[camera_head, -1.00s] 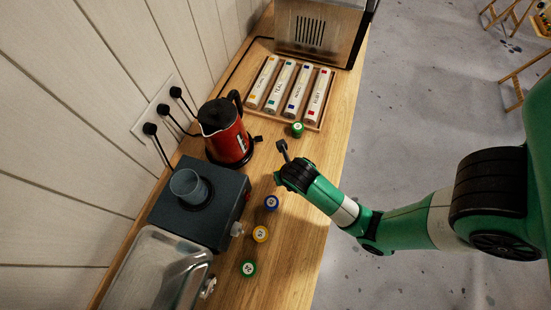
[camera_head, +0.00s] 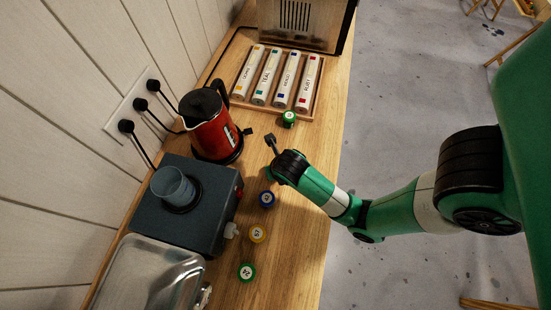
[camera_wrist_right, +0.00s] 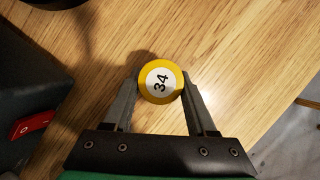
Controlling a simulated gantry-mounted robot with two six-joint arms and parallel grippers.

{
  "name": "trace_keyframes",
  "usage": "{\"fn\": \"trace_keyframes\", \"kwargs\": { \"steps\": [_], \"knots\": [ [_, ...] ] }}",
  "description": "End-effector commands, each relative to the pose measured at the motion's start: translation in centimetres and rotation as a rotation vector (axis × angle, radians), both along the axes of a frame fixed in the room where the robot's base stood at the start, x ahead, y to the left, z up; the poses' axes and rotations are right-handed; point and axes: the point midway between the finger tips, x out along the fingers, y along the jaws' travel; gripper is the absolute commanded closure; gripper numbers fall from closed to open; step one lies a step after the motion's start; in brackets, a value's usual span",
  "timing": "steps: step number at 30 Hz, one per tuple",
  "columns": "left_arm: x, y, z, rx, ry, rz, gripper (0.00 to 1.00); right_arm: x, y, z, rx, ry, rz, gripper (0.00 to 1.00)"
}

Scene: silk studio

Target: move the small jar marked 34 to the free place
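The jar marked 34 has a yellow rim and a white top (camera_wrist_right: 161,82) and stands on the wood in the right wrist view. The fingers of my right gripper (camera_wrist_right: 161,92) are on both sides of it, very close to its rim. Whether they touch it cannot be made out. In the head view my right gripper (camera_head: 278,158) points down over the counter, and the wrist hides this jar. Another green jar (camera_head: 289,118) stands by the tray. My left gripper is not in view.
A wooden tray (camera_head: 311,115) with labelled tubes lies at the back. A red kettle (camera_head: 214,137) and a dark appliance (camera_head: 145,213) with a red switch (camera_wrist_right: 33,125) stand left of the jars. A metal container (camera_head: 150,272) is nearer. The counter's right edge is free.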

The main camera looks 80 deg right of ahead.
Motion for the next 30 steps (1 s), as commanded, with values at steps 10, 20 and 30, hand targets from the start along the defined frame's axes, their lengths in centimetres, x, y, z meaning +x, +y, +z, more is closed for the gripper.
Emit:
{"fn": "trace_keyframes", "kwargs": {
  "steps": [10, 20, 30],
  "knots": [
    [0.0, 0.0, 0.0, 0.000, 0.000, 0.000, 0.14, 0.0, 0.0, 0.0, 0.001, 0.001, 0.000, 0.14],
    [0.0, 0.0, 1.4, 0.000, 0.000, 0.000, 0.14, -0.4, 0.9, 3.1, -0.001, -0.004, 0.003, 0.14],
    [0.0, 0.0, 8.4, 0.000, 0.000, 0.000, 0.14, -2.2, 3.2, 10.6, 0.001, 0.002, 0.003, 0.14]
  ]
}}
